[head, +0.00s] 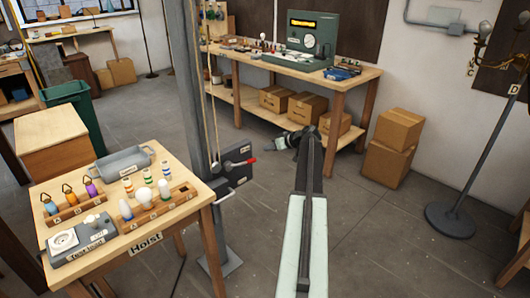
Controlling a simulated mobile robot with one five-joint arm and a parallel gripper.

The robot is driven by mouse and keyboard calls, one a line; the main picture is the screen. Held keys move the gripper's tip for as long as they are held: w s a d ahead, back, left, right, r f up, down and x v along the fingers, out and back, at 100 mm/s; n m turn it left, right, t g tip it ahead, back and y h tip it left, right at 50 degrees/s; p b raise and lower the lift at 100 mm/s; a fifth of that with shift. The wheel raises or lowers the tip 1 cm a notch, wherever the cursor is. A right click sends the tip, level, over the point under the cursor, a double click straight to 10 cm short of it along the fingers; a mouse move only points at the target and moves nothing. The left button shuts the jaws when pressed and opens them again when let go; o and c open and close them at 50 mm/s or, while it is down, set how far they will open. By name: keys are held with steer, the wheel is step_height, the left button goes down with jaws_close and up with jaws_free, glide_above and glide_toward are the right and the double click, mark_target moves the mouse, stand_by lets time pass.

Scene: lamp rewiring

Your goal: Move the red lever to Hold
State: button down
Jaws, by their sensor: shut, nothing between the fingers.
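The red-tipped lever (251,160) sticks out to the right from a dark box (231,166) on the grey post, behind the small table. Its shaft lies close to level. Small pale marks show on the box, too small to read, so I cannot tell which position the lever is in. My gripper (269,147) is at the far end of my arm, turned to the left. It shows up and to the right of the lever and looks apart from it. It is shut and empty. Its depth relative to the lever is hard to judge.
The table labelled Hoist (146,243) at the left carries bulbs, a tray and a grey device. A rope (211,100) hangs along the post (187,80). A workbench (352,82) with boxes stands behind. Cartons (392,140) and a lamp stand (450,220) are at the right. Floor is clear around my arm.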

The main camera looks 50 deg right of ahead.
steer(key=w+a+f+b, duration=0.1)
steer(key=w+f+b, duration=0.6)
steer(key=f, duration=0.1)
steer(key=shift+w+a, duration=0.15)
steer(key=shift+a, duration=0.05)
